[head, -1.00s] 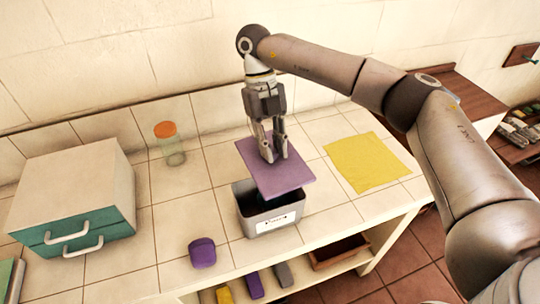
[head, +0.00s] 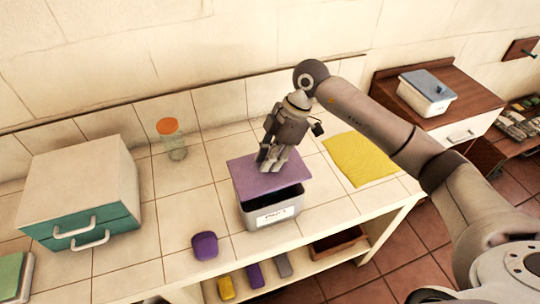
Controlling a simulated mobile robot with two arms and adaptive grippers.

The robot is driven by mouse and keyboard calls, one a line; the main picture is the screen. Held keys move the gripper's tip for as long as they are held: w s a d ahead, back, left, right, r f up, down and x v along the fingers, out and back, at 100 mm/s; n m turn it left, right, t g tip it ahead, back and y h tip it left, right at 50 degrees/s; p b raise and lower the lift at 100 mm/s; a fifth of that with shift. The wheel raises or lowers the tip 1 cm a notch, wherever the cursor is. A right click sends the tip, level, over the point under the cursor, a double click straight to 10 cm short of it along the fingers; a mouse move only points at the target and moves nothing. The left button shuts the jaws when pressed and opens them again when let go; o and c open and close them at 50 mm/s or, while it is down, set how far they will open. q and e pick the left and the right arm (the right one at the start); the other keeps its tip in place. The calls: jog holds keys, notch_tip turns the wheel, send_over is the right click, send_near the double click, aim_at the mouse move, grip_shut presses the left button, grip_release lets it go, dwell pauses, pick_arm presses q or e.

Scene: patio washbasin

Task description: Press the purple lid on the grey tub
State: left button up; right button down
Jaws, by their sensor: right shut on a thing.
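The purple lid (head: 278,183) is a flat square plate over the back part of the grey tub (head: 270,214). The tub stands on the tiled counter with a white label on its front. A dark opening shows between the lid's front edge and the tub's front rim. I cannot tell whether the lid touches the rim. My right gripper (head: 269,167) points down from above and is shut on the lid near its back middle. My left gripper is not in view.
A yellow cloth (head: 359,159) lies right of the tub. A purple block (head: 205,245) lies near the counter's front edge. A lidded white container (head: 427,92) stands on the wooden cabinet.

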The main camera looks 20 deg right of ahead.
aim_at(270, 173)
jog(key=shift+f+b, duration=1.75)
jog(key=shift+f, duration=0.25)
jog(key=shift+f+b, duration=0.55)
jog(key=shift+f, duration=0.55)
jog(key=shift+r+p, duration=0.15)
jog(key=shift+p, duration=0.15)
jog(key=shift+f, duration=0.3)
jog(key=shift+p, duration=0.4)
jog(key=c, duration=1.3)
grip_release()
jog(key=shift+o, duration=0.2)
